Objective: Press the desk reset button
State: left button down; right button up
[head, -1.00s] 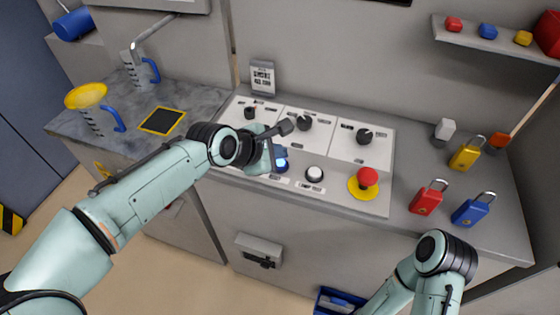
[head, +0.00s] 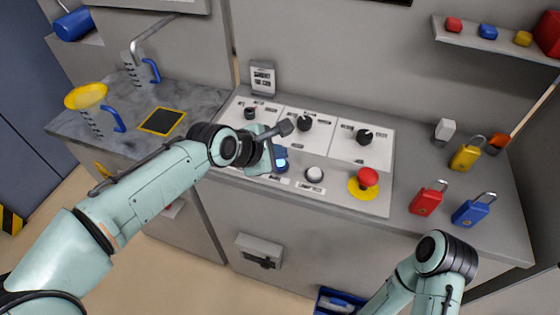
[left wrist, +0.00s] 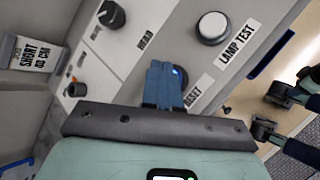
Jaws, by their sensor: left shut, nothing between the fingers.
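The reset button (head: 282,163) glows blue on the front left part of the sloped white and grey desk panel (head: 345,200). My left gripper (head: 280,154) is shut and empty, with its blue fingers right at the button. In the left wrist view the closed fingers (left wrist: 163,82) point at the panel and partly cover the reset button (left wrist: 181,77), beside its RESET label (left wrist: 198,92). I cannot tell whether the fingertips touch it. My right gripper is not in view; only part of my right arm shows at the lower right.
A white lamp test button (head: 315,174) sits just right of the reset button, then a red mushroom button (head: 368,178) on yellow. Black knobs (head: 304,122) are behind. Red (head: 427,198), blue (head: 473,210) and yellow (head: 467,154) padlocks stand at the right.

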pick_arm(q)
jog(key=shift+f, duration=0.2)
dwell(0.4)
jog(key=shift+f, duration=0.25)
jog(key=shift+f, duration=0.55)
dwell(0.6)
dwell(0.3)
jog(key=shift+r+p, duration=0.75)
jog(key=shift+r, duration=0.2)
notch_tip(320, 180, up, 5)
jog(key=p, duration=0.5)
jog(key=shift+r, duration=0.1)
